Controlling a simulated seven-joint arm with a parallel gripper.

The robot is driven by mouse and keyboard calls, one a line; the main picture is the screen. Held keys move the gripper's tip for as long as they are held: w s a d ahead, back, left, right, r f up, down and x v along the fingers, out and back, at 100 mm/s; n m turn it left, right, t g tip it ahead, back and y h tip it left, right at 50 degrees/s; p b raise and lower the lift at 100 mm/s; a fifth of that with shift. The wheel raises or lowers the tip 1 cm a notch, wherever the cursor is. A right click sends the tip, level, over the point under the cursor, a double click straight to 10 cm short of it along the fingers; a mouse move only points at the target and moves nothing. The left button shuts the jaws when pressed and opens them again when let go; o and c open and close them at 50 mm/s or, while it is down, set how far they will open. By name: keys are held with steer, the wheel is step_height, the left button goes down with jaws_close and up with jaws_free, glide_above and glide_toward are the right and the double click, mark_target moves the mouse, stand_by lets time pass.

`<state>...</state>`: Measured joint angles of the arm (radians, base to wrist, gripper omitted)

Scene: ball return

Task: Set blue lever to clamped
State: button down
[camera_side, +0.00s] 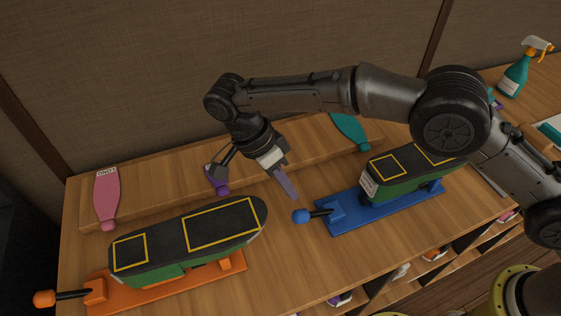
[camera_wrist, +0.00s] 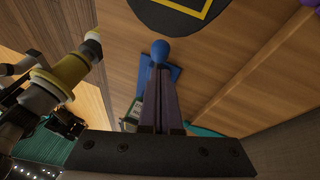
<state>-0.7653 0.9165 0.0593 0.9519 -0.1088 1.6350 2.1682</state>
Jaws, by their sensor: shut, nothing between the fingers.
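The blue lever (camera_side: 301,216) has a round blue knob on a short dark shaft. It sticks out to the left, lying low, from the blue base plate (camera_side: 345,222) in the side view. A green block with a dark top (camera_side: 398,187) sits on that plate. My gripper (camera_side: 293,196) is shut and empty, pointing down, just above and slightly left of the blue knob. In the wrist view, the fingertips of my gripper (camera_wrist: 159,73) end just short of the blue knob (camera_wrist: 160,49), and the fingers hide most of the shaft. I cannot tell whether they touch it.
An orange base (camera_side: 240,262) with an orange lever (camera_side: 45,299) and a long dark-topped block (camera_side: 190,238) stands at left. Pink (camera_side: 106,196), purple (camera_side: 220,186) and teal (camera_side: 350,130) paddle-shaped pieces lie behind. A spray bottle (camera_side: 518,75) stands far right.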

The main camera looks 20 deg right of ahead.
steer(key=v, duration=0.7)
steer(key=shift+r, duration=0.25)
steer(key=shift+w, duration=0.15)
